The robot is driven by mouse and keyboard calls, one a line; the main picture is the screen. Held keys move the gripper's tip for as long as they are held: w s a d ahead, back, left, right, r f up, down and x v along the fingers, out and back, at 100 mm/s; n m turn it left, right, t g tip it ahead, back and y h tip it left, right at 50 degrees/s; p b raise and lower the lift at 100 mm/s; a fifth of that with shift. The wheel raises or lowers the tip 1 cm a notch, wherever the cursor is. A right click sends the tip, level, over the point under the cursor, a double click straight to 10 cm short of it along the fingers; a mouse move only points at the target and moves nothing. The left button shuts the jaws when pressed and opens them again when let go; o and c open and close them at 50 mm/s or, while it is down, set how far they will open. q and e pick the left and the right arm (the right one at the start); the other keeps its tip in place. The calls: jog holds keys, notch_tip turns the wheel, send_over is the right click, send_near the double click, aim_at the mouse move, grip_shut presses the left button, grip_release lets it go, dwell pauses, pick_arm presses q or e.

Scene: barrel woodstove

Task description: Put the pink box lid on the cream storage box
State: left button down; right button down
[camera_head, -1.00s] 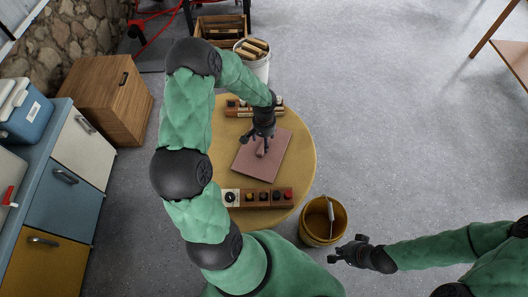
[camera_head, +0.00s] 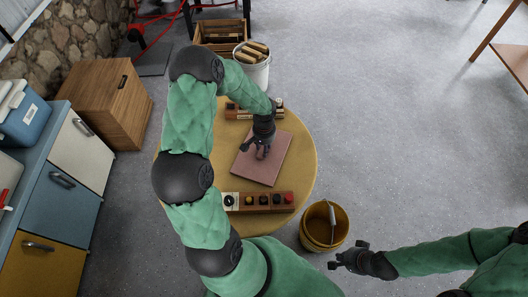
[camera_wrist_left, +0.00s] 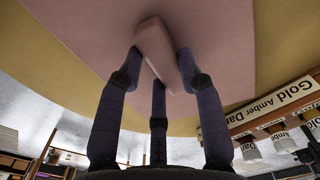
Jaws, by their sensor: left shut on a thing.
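The pink box lid (camera_head: 269,170) is a flat pink panel over the round yellow table. It has a raised pink bar handle (camera_wrist_left: 155,45), seen in the left wrist view. My left gripper (camera_head: 259,151) is at the lid's middle, its dark fingers around the handle; it is shut on the lid. The fingers also show in the left wrist view (camera_wrist_left: 157,75). I cannot make out a cream storage box; whatever is beneath the lid is hidden. My right gripper (camera_head: 339,261) is empty, its fingers spread, over the floor beside the yellow bucket.
The round table (camera_head: 302,165) also holds a row of small jars (camera_head: 262,202) in front and a rack (camera_head: 238,110) behind. A yellow bucket (camera_head: 313,239) stands at the table's right front. A white bucket of wood (camera_head: 252,70) stands behind.

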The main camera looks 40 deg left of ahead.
pick_arm(q)
jog(key=shift+r+p, duration=0.7)
jog(key=shift+r, duration=0.35)
jog(key=shift+r+p, duration=1.6)
jog(key=shift+r, duration=0.85)
